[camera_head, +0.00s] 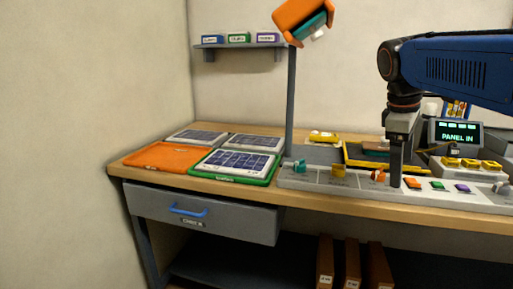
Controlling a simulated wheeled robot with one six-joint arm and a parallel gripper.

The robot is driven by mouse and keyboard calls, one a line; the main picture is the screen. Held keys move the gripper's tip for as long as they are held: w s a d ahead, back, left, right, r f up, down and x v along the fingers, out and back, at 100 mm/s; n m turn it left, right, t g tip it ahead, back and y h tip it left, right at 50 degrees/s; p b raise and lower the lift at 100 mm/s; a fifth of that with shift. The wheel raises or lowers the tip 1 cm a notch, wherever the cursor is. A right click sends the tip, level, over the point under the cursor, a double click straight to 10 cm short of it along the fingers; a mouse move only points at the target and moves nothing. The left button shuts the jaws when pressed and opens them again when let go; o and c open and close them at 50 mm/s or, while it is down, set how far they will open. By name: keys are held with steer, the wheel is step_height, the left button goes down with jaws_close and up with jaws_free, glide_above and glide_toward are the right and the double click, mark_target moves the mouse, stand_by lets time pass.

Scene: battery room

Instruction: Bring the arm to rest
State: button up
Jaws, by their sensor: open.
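My blue arm (455,72) reaches in from the right edge. Its wrist points straight down over the workbench (440,218). My gripper (396,183) is over the long grey tray (320,180) at the bench's front, just right of a small orange piece (378,175). Its jaws are open, seen edge-on, and I see nothing held between them. Whether the fingertips touch the tray I cannot tell.
A green tray (276,169) with a panel, an orange mat (160,157) and two more panels lie left. A thin post (291,100) stands mid-bench. An orange-and-teal part (305,20) is high above. A screen (457,133) reading "PANEL IN" stands right.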

steer(key=s+a+f+m+t+y, duration=0.1)
steer(key=s+a+f+m, duration=0.2)
steer(key=s+f, duration=0.6)
steer(key=s+a+f+m+t+y, duration=0.1)
steer(key=s+a+f+m+t, duration=0.1)
steer(key=s+f+m, duration=0.4)
steer(key=s+a+f, duration=0.1)
steer(key=s+f, duration=0.3)
steer(key=f, duration=0.4)
steer(key=shift+a+m+t+y, duration=0.3)
steer(key=shift+a+y, duration=0.1)
